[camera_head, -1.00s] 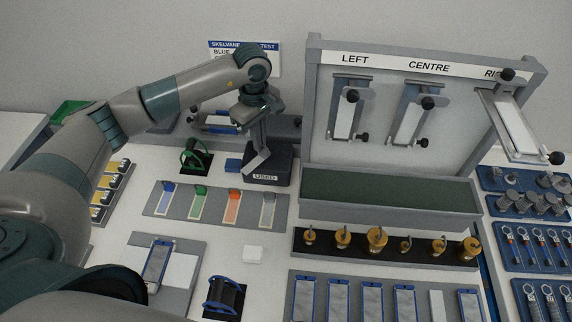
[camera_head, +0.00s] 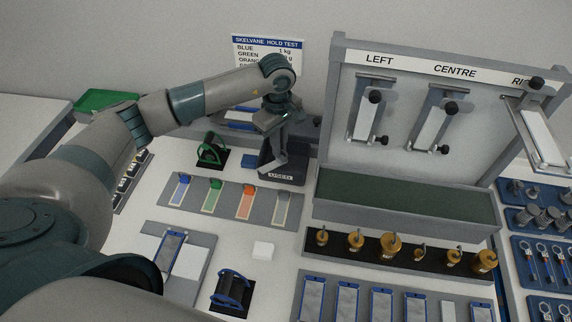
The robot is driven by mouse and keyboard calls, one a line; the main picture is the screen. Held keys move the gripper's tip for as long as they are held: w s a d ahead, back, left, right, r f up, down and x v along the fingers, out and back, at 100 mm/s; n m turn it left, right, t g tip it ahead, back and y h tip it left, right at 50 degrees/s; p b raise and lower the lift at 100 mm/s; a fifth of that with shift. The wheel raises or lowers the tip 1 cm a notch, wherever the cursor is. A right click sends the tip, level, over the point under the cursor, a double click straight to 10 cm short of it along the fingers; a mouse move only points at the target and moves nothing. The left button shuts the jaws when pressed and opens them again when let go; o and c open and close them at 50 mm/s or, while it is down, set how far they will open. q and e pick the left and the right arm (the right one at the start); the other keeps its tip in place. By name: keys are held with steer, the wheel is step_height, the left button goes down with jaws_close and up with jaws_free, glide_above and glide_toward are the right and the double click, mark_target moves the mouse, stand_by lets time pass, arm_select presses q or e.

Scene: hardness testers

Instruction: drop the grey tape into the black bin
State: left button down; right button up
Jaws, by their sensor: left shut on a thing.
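The black bin (camera_head: 296,176), labelled USED, stands at the back of the table, left of the big rack. My left gripper (camera_head: 281,146) points down just above the bin's opening, shut on the grey tape. The tape (camera_head: 279,160) shows as a small pale grey strip under the fingers, at the bin's mouth. I cannot tell whether its lower end is inside the bin. My right gripper is not in view.
A tray (camera_head: 232,201) with blue, green, orange and grey-topped strips lies in front of the bin. A green-handled tool (camera_head: 211,150) stands left of it. The rack (camera_head: 408,200) rises close on the right.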

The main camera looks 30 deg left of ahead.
arm_select(q)
steer(key=shift+s+a+f, duration=0.15)
steer(key=shift+f, duration=1.45)
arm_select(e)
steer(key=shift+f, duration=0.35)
arm_select(q)
steer(key=c, duration=1.7)
jaws_free()
steer(key=shift+r, duration=0.1)
steer(key=shift+c, duration=0.2)
steer(key=shift+r, duration=0.25)
